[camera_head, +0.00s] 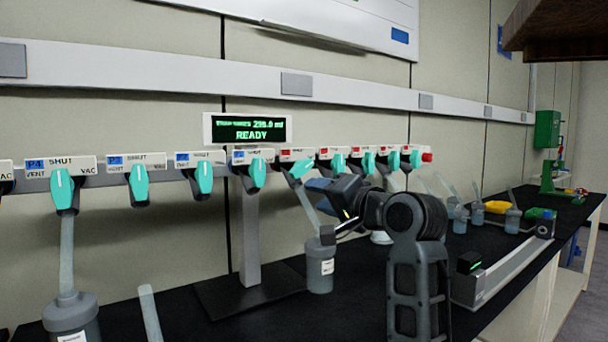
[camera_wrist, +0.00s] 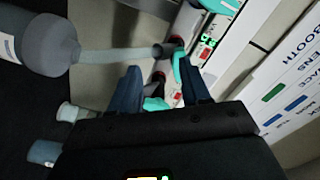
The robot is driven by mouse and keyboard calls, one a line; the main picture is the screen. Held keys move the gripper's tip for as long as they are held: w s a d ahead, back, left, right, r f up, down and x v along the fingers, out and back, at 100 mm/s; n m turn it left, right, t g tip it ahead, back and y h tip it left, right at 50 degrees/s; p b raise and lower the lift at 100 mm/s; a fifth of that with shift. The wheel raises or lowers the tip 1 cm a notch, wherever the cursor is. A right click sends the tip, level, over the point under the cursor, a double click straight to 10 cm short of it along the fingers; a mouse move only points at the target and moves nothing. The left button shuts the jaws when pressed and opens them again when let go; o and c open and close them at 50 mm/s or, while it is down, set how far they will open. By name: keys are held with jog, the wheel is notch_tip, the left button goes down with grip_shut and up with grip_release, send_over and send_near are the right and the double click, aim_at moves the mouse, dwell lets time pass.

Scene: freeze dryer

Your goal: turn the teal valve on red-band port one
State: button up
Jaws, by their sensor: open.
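Red-marked ports sit on the right half of the manifold in the head view. The first has a teal valve (camera_head: 299,169) whose handle lies tilted sideways, unlike the hanging handles to its left. Port numbers on the red labels are too small to read. My gripper (camera_head: 316,186) is just right of and below this valve, fingers apart. In the wrist view my gripper (camera_wrist: 158,70) spans open, with a teal handle (camera_wrist: 187,80) near the right finger and another teal piece (camera_wrist: 155,104) low between the fingers. I cannot tell whether either is touched.
A flask (camera_head: 320,268) hangs by a tube below the tilted valve; it also shows in the wrist view (camera_wrist: 45,45). Blue-marked ports with teal valves (camera_head: 139,184) run left. A display (camera_head: 247,129) reads READY. More flasks (camera_head: 460,219) stand right on the black bench.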

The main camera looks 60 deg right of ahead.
send_near(306, 167)
jog(key=shift+m, duration=0.3)
jog(key=shift+x, duration=3.95)
grip_shut()
